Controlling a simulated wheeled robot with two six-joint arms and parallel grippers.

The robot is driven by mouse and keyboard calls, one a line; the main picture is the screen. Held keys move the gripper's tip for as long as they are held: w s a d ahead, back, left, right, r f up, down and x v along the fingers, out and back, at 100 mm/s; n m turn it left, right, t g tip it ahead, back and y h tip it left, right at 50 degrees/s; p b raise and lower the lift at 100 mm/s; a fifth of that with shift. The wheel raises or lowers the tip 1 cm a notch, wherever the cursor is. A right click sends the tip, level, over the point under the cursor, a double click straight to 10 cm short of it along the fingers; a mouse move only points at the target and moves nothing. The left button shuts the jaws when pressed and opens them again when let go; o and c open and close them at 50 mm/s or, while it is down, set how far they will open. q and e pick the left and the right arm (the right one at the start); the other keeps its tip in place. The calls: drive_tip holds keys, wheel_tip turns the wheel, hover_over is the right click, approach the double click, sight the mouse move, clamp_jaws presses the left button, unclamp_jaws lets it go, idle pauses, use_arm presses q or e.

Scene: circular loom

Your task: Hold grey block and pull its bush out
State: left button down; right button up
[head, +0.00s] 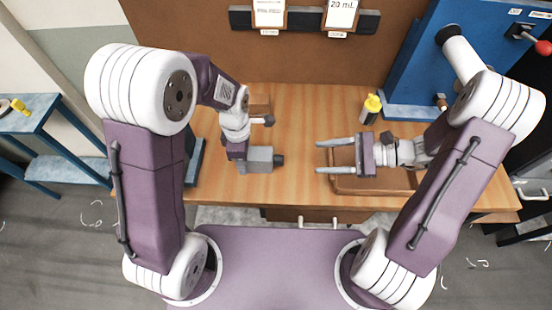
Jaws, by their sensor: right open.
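The grey block (258,154) is over the left part of the wooden table. Its bush (279,160) is a short dark cylinder sticking out of the block's right side. My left gripper (240,160) is at the block's left end, pointing down; its fingertips are hidden, so I cannot tell whether they grip the block. My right gripper (319,156) is open and empty, its two fingers pointing left toward the bush, with a clear gap between them and it.
A brown tray (372,186) lies below my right gripper. A yellow-capped bottle (371,108) stands behind it. A blue panel (415,70) rises at the back right. The wooden table (310,110) is bare between the block and the bottle.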

sight(274, 160)
drive_tip(key=x, duration=1.1)
drive_tip(key=shift+a+f, duration=0.15)
drive_tip(key=shift+a, duration=0.25)
clamp_jaws()
idle(0.9)
